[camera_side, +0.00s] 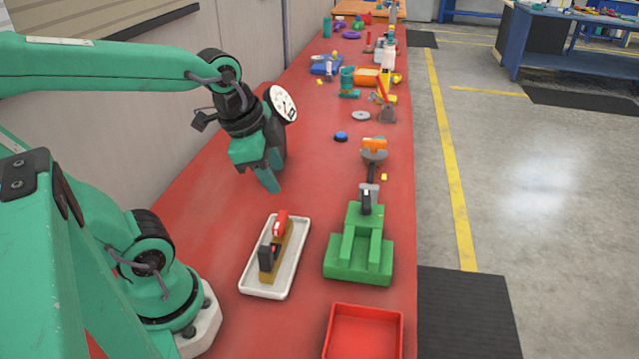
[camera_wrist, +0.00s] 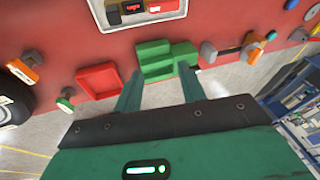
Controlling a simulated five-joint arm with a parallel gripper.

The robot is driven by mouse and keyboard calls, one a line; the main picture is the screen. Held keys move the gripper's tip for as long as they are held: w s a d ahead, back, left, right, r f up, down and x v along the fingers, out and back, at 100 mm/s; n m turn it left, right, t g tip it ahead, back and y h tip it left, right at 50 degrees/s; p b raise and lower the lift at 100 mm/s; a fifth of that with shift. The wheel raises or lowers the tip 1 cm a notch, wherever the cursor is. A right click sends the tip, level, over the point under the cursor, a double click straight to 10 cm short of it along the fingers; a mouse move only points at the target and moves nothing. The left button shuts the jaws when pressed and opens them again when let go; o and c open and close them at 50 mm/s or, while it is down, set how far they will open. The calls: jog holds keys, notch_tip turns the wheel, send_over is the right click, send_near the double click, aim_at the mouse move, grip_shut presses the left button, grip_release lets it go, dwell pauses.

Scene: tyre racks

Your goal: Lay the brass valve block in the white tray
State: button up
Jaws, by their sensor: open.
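The white tray (camera_side: 296,258) lies on the red bench in front of my arm. The brass valve block (camera_side: 285,246), a long brass-coloured body with a red part and a black part on it, lies lengthwise inside the tray. My gripper (camera_side: 270,186) is open and empty, above the bench beyond the tray's far end, apart from the block. In the wrist view the two fingers (camera_wrist: 159,84) are spread with nothing between them. The tray's rim (camera_wrist: 150,22) shows at the top edge there, with the block's black and red parts cut off by the frame.
A green stepped fixture (camera_side: 358,262) stands right of the tray, and a red open bin (camera_side: 362,332) stands at the near edge. A blue knob (camera_side: 341,136) and an orange-topped part (camera_side: 374,147) lie farther back. Several parts crowd the far bench. Bench around my gripper is clear.

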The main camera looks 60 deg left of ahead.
jog(key=shift+s+d+r+n+t, duration=0.25)
jog(key=shift+r+n, duration=0.05)
jog(key=shift+n, duration=0.95)
jog(key=shift+s+d+r+n+t, duration=0.2)
jog(key=shift+d+r+n+t, duration=0.1)
jog(key=shift+n, duration=1)
jog(key=shift+s+d+r+n+t, duration=0.25)
jog(key=shift+r+n, duration=0.05)
jog(key=shift+n, duration=0.95)
